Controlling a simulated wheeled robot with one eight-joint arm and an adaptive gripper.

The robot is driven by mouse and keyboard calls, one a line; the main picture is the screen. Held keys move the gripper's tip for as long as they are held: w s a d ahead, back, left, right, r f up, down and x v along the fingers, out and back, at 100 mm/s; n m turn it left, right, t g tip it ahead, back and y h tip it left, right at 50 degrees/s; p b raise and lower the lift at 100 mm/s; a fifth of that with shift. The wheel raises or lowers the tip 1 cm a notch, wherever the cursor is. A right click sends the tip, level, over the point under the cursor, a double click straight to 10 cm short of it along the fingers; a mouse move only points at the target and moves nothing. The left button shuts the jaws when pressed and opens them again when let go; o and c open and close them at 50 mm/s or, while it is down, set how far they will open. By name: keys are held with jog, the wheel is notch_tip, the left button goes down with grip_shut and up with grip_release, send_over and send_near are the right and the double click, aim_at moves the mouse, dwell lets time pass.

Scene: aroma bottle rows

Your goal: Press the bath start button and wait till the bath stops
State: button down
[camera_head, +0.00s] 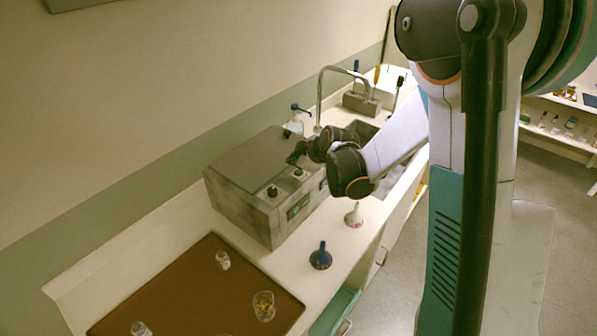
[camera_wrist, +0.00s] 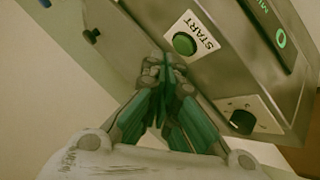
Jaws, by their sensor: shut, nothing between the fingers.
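The bath is a grey metal box (camera_head: 245,165) on the counter against the wall. Its green start button (camera_wrist: 184,44), on a white label reading START, shows in the wrist view, and also on the box top in the head view (camera_head: 298,172). My gripper (camera_wrist: 165,72) is shut and empty, its fingertips just below and left of the button in the wrist picture. I cannot tell whether they touch the panel; the button's face is uncovered. In the head view my gripper (camera_head: 295,156) is over the box's right end, dark and small.
A blue-topped bottle (camera_head: 293,125) stands behind the box. A faucet (camera_head: 320,95), a blue funnel (camera_head: 321,257), a pale funnel (camera_head: 354,215) and a brown tray (camera_head: 190,295) are around it.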

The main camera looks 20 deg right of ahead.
aim_at(296, 173)
jog(key=shift+f, duration=0.1)
jog(key=shift+f+b, duration=0.3)
jog(key=shift+b, duration=0.25)
jog(key=shift+f+b, duration=0.4)
dwell(0.7)
jog(key=shift+r, duration=0.2)
jog(key=shift+r+p, duration=0.45)
jog(key=shift+r, duration=0.2)
jog(key=shift+r, duration=0.1)
jog(key=shift+r+p, duration=1.5)
jog(key=shift+r, duration=0.9)
jog(key=shift+s, duration=0.1)
